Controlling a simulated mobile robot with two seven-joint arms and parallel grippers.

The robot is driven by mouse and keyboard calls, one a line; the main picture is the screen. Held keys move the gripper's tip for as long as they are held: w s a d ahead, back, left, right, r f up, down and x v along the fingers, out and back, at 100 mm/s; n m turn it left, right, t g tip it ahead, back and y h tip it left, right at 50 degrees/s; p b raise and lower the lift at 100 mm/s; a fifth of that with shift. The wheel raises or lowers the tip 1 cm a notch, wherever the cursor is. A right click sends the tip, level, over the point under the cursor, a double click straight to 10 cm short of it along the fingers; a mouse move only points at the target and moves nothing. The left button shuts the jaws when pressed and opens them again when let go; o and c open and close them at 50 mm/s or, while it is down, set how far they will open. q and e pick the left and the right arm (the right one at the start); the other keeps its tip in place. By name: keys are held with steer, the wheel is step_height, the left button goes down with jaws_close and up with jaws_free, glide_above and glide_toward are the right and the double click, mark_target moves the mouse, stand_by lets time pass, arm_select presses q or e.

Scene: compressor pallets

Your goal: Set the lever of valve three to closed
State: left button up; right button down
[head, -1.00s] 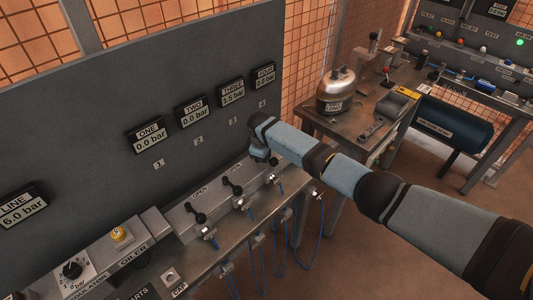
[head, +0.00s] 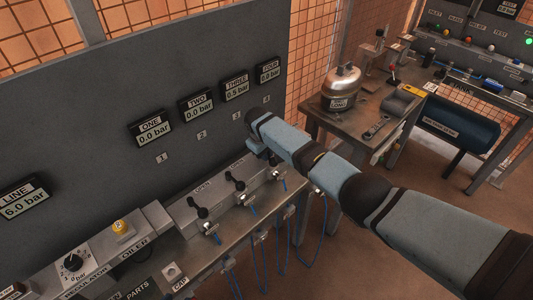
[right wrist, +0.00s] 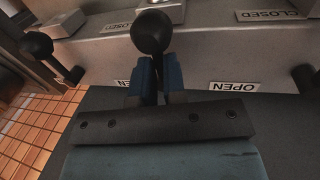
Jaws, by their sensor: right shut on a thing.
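A row of black ball-ended levers stands on the grey valve block (head: 222,197). Two levers (head: 199,208) (head: 237,181) show at the left in the head view. My right gripper (head: 266,158) is at the lever to the right of them, below gauge THREE (head: 235,87), and hides most of it. In the right wrist view, the blue fingers (right wrist: 155,78) are shut on this lever, whose black ball (right wrist: 151,32) sticks out beyond them. Gauge THREE appears to read 0.5 bar. I cannot tell the lever's exact setting. My left gripper is not in view.
Neighbouring levers (right wrist: 37,45) (right wrist: 306,77) stand on either side of the held one in the wrist view. OPEN (right wrist: 234,87) and CLOSED (right wrist: 272,17) labels mark the block. Blue hoses (head: 266,247) hang in front.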

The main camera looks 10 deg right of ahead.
steer(key=shift+s+d+f, duration=0.15)
steer(key=shift+d+f, duration=0.1)
steer(key=shift+f, duration=0.1)
steer(key=c, duration=1.2)
jaws_free()
steer(key=shift+s+d+r, duration=0.1)
steer(key=shift+r, duration=0.15)
steer(key=shift+a+r, duration=0.2)
steer(key=r, duration=0.4)
steer(key=s+a+r, duration=0.1)
steer(key=r, duration=0.8)
steer(key=shift+s+a, duration=0.25)
steer(key=shift+a, duration=0.15)
